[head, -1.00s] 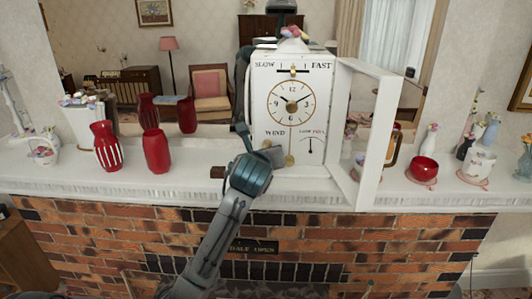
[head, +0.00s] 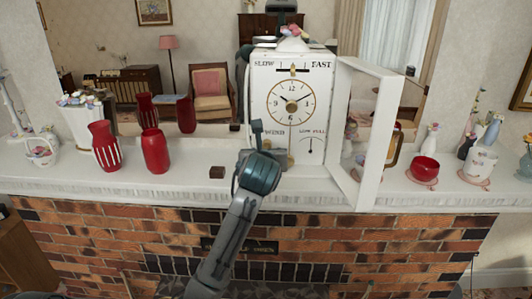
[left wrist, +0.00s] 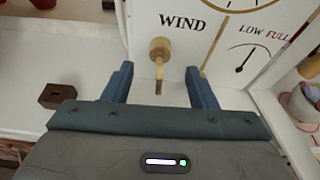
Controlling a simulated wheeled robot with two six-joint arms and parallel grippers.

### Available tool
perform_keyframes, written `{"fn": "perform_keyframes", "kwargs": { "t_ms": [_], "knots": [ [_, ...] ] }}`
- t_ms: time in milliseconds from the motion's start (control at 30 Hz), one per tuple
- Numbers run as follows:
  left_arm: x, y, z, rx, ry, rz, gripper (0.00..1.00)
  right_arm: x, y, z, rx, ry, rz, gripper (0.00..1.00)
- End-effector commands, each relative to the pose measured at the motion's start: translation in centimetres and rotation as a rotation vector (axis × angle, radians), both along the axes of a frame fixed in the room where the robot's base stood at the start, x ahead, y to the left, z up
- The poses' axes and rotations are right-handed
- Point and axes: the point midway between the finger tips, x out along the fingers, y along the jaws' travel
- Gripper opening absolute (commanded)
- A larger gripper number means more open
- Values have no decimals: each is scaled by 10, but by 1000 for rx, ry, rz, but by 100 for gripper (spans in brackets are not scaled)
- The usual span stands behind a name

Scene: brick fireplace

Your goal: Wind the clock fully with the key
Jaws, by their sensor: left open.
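The white clock (head: 262,88) stands on the mantel with its glazed door (head: 372,75) swung open to the right. A brass key (left wrist: 159,50) sticks out of the face below the word WIND in the left wrist view. My left gripper (head: 268,140) is in front of the clock's lower left face and hides the key in the head view. In the left wrist view the left gripper (left wrist: 160,67) is open, with a finger on each side of the key's stem and gaps between. The LOW/FULL dial (left wrist: 246,60) is right of the key. My right gripper is out of view.
A small brown block with a hole (head: 217,172) lies on the mantel left of the clock. Red vases (head: 155,152) stand farther left. A red bowl (head: 424,170) and a white pot (head: 480,165) are right of the open door. A mirror backs the mantel.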

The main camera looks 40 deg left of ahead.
Motion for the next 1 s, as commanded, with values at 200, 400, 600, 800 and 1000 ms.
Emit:
{"fn": "perform_keyframes", "kwargs": {
  "t_ms": [200,400,600,800,1000],
  "knots": [
    [0,0,0,0,0,0,52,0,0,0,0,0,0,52],
    [0,0,0,-1,1,0,52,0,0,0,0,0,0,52],
    [-5,-4,0,0,0,-1,52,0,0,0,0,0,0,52],
    [-16,-10,0,-2,0,-2,52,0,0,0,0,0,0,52],
    [-26,-17,-1,0,0,-1,52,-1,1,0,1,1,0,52]
  ]
}}
